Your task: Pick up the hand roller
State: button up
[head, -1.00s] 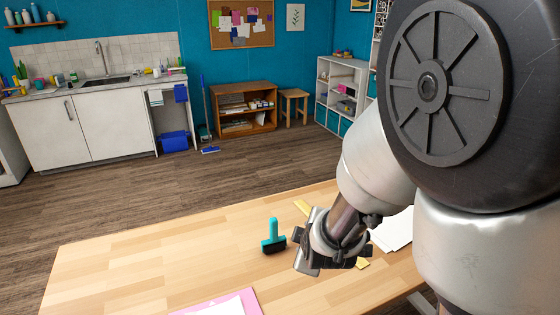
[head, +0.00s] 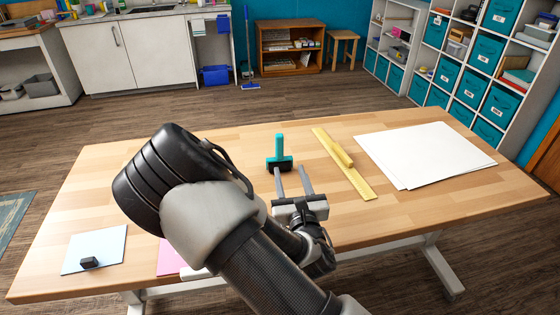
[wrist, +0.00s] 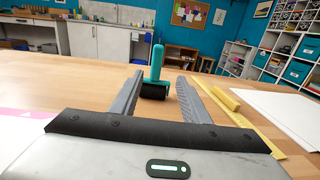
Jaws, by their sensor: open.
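The hand roller (head: 280,148) has a teal upright handle and a black roller at its base. It stands on the wooden table (head: 225,150), near the middle of the far side. My gripper (head: 292,178) is open and empty, on the near side of the roller, with its fingers pointing toward it. In the wrist view the hand roller (wrist: 156,72) shows ahead, between the two spread fingers (wrist: 157,90). The roller appears to be beyond the fingertips and not held.
A yellow ruler (head: 358,180) with a raised grip lies right of the roller. White sheets (head: 425,155) lie farther right. Pink paper (head: 170,258) and a light blue sheet (head: 88,252) with a small black block (head: 89,263) lie at left. Table around the roller is clear.

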aim_at(280, 147)
jog(key=x, duration=0.8)
jog(key=shift+w+b, duration=0.4)
jog(key=shift+a+b+x, duration=0.2)
jog(key=shift+b+x, duration=0.05)
jog(key=shift+x, duration=1.1)
jog(key=shift+a+b+x, duration=0.2)
jog(key=shift+x, duration=1.15)
jog(key=shift+s+r, duration=0.15)
grip_shut()
